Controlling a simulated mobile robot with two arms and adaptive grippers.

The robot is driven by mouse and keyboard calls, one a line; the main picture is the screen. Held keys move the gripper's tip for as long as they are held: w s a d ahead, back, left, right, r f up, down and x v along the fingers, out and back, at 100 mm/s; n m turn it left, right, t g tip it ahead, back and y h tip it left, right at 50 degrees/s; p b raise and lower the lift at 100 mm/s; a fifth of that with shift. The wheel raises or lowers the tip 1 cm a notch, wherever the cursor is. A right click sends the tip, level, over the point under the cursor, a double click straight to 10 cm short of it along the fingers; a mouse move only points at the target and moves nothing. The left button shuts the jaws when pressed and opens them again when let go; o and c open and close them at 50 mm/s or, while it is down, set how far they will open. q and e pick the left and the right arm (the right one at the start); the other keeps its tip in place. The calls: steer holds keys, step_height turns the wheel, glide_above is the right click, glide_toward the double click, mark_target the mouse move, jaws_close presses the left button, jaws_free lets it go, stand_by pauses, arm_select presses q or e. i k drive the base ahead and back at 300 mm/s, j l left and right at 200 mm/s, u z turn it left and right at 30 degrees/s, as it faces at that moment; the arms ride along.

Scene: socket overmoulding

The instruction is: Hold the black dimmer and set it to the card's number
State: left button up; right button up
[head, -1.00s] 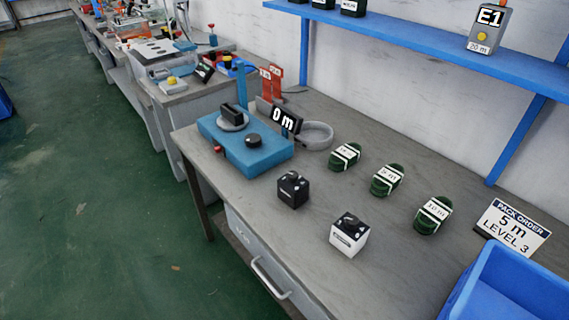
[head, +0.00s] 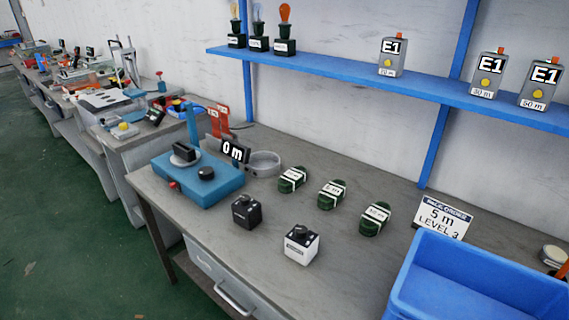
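The black dimmer (head: 246,211) is a small black box with a knob on top, standing upright on the grey bench. The knob's setting is too small to read. A white dimmer (head: 300,245) of like shape stands to its right, nearer the front edge. The order card (head: 440,217) stands at the right behind the blue bin and reads "PACK ORDER 5 m LEVEL 3". Neither of my grippers shows in the head view.
A blue measuring device (head: 213,186) with a "0 m" display (head: 234,150) stands at the back left. Several green cable coils (head: 331,195) lie mid-bench. A blue bin (head: 480,285) fills the right front. A blue shelf (head: 400,88) with timers and lamps hangs above.

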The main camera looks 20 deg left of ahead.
mark_target(244, 200)
steer(key=i+j+z, duration=0.1)
steer(key=j+z, duration=1)
steer(key=j, duration=0.25)
